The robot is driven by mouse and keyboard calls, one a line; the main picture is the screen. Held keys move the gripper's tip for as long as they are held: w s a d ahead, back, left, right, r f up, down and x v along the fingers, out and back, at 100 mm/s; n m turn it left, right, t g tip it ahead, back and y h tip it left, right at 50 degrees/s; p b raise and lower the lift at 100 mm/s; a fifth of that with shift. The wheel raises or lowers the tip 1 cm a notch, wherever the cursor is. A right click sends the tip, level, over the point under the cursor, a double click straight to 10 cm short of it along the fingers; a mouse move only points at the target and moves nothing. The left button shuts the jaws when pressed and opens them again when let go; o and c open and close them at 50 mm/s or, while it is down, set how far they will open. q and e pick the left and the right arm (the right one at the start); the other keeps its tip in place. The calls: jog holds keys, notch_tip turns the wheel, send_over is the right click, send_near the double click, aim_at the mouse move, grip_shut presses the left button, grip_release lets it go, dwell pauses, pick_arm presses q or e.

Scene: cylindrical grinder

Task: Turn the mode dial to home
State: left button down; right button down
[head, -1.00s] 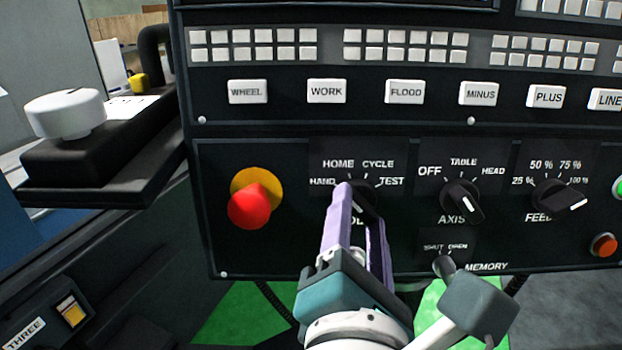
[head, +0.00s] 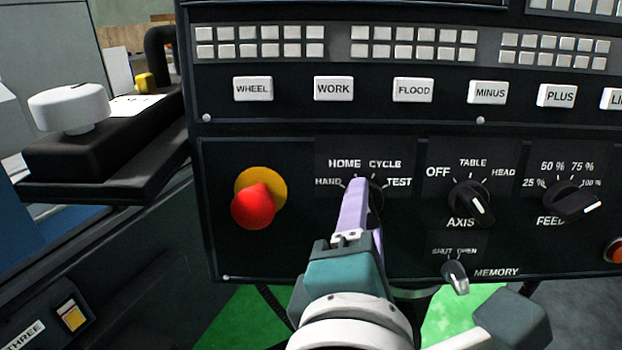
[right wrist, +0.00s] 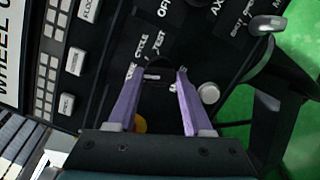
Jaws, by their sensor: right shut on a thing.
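The mode dial (head: 376,193) is a black knob on the dark panel, with HAND, HOME, CYCLE and TEST printed around it. In the head view it is mostly hidden behind my right gripper (head: 361,186). In the right wrist view the dial (right wrist: 154,73) sits between the two purple fingers of the gripper (right wrist: 156,73), which is shut on it. I cannot tell which label its pointer faces. The HOME label (head: 344,163) shows above and left of the fingertips. My left gripper is not in view.
A red emergency button (head: 253,206) on a yellow base sticks out left of the dial. The axis dial (head: 471,205), feed dial (head: 570,202) and memory switch (head: 456,275) are to the right. Labelled white buttons (head: 333,89) run above. A white knob (head: 68,108) stands at far left.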

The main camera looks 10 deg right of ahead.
jog(key=shift+c, duration=1.6)
grip_release()
jog(key=b+v, duration=0.1)
jog(key=v, duration=0.9)
jog(key=shift+b, duration=0.4)
